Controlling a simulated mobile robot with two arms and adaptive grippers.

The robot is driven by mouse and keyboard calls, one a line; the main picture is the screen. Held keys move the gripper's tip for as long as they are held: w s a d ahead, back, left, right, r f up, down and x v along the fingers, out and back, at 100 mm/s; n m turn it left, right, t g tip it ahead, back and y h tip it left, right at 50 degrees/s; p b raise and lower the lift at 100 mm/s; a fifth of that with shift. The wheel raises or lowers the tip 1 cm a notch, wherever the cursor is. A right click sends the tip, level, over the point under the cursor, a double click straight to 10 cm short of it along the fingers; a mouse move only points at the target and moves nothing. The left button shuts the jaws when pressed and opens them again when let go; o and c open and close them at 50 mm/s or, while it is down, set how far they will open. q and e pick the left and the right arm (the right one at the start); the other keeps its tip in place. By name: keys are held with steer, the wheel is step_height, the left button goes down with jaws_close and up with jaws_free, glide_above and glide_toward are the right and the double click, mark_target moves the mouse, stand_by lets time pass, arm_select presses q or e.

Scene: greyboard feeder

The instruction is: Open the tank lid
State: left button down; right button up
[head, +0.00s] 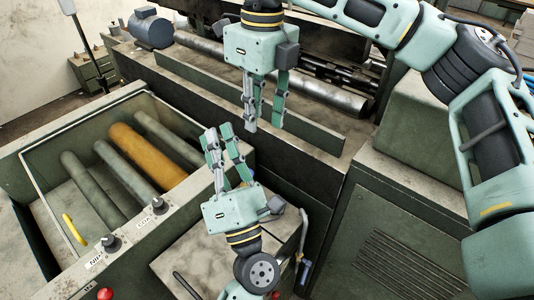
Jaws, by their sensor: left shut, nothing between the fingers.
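A green-grey metal tank (120,100) with a pale rim stands at the left, with several rollers visible inside. A short yellow handle-like bar (74,229) shows at its lower left. I cannot make out the lid clearly, nor whether a clear cover lies over the rollers. My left gripper (219,128) points up and away beside the tank's right edge, its fingers together and empty. My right gripper (264,130) hangs pointing down above and right of it, its two fingers apart with nothing between them. Neither gripper touches the yellow bar.
Knobs (110,242) and labels sit on the tank's front rim, with a red button (105,294) below. A worn grey cabinet top (195,255) lies under my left arm. A long machine bed with a metal roller (335,97) runs behind. A vented cabinet (400,250) stands right.

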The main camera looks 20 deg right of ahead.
step_height(320, 180, down, 11)
steer(key=b, duration=0.6)
steer(key=shift+s+a+f, duration=0.15)
steer(key=shift+s+a, duration=0.15)
steer(key=shift+a, duration=0.15)
steer(key=shift+c, duration=0.3)
jaws_close()
steer(key=shift+c, duration=2.2)
jaws_free()
steer(key=o, duration=0.5)
